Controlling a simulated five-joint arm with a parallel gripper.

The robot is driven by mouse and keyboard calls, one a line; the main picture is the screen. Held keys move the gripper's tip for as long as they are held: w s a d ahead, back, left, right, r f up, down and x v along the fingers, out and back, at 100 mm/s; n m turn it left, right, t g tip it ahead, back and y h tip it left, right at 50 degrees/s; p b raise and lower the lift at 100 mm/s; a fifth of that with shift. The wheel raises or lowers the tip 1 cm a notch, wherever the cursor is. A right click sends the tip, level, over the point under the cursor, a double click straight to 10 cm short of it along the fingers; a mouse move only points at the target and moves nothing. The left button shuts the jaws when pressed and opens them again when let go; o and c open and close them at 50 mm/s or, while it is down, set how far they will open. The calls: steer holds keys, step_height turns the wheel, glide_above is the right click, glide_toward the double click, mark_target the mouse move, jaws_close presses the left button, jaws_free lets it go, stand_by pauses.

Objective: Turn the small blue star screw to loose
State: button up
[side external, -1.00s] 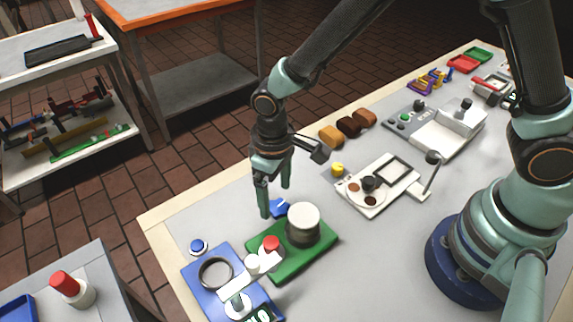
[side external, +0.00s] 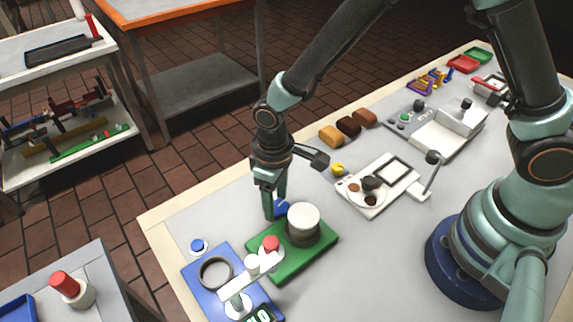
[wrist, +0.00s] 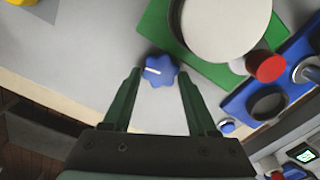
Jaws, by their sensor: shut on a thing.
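The small blue star screw (side external: 281,207) sits beside the green base (side external: 318,242), near its far-left edge. In the wrist view the star (wrist: 160,72) shows its lobes and a white line pointing left. My gripper (side external: 275,212) is down at the screw, pointing downward. In the wrist view its two green fingers stand on either side of the star, and it is shut on it. The underside of the screw is hidden.
The green base carries a large white-topped cylinder (side external: 303,215) close to my fingers. A red knob (side external: 271,243) and a blue device with a ring (side external: 216,272) stand nearby. A yellow knob (side external: 338,168) lies to the right. The table left of the screw is clear.

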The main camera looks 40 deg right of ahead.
steer(key=shift+n, duration=0.3)
steer(key=o, duration=1.4)
steer(key=shift+c, duration=0.2)
